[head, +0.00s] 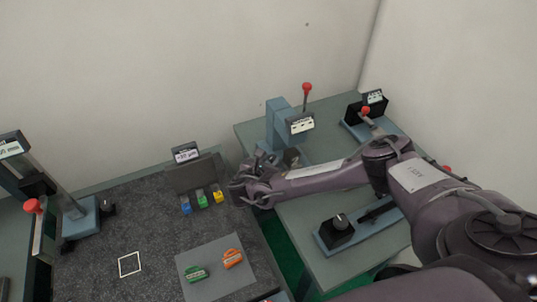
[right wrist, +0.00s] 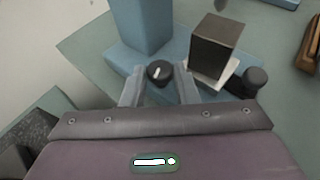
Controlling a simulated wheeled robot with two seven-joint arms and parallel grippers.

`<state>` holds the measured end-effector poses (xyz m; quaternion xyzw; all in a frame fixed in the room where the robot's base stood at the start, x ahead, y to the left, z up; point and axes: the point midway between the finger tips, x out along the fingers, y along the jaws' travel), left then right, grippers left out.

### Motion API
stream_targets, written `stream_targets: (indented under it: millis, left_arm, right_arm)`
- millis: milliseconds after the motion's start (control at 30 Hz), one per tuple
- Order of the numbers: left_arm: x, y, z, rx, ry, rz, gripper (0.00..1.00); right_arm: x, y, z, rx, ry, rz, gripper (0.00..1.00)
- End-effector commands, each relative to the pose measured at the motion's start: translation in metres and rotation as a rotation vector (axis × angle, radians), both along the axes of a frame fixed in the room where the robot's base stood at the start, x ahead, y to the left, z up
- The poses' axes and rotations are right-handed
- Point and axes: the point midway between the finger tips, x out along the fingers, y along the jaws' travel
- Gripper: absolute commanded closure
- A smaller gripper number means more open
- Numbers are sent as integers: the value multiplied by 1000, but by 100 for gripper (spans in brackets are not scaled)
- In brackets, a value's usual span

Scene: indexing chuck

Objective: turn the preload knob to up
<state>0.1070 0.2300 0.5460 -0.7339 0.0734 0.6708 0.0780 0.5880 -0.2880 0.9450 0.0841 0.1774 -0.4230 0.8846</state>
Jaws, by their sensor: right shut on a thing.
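A round black knob (right wrist: 158,71) with a short white pointer line stands on a blue base in the right wrist view. The line tilts slightly right of straight up in that view. My right gripper (right wrist: 158,84) is shut on this knob, one finger on each side. In the head view my right gripper (head: 268,160) is at the foot of the blue column fixture (head: 277,122), and the knob is hidden there. No readable label confirms that it is the preload knob. My left gripper is not in view.
A dark block (right wrist: 218,42) on a white plate and a second black knob (right wrist: 256,82) stand close right of the gripper. A red-balled lever (head: 306,90) rises behind. Another knob unit (head: 340,224) sits under my arm. Colored blocks (head: 202,198) lie left on the dark table.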

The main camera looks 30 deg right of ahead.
Motion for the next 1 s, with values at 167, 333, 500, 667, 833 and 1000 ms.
stream_targets:
  millis: [167, 333, 500, 667, 833, 1000]
  left_arm:
    - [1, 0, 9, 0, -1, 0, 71]
    - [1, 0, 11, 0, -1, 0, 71]
    - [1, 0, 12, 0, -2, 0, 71]
    - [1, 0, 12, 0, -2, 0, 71]
    - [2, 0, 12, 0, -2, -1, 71]
    - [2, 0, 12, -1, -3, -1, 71]
  right_arm:
    - [-1, -2, 3, -1, -3, 86, 96]
    - [-1, -3, 2, -1, -3, 131, 96]
    - [-2, -3, 1, -1, -4, 146, 96]
    - [-2, -3, 1, -1, -3, 147, 96]
    - [-1, -3, 1, -1, -4, 146, 71]
    - [-2, -3, 1, -1, -3, 147, 53]
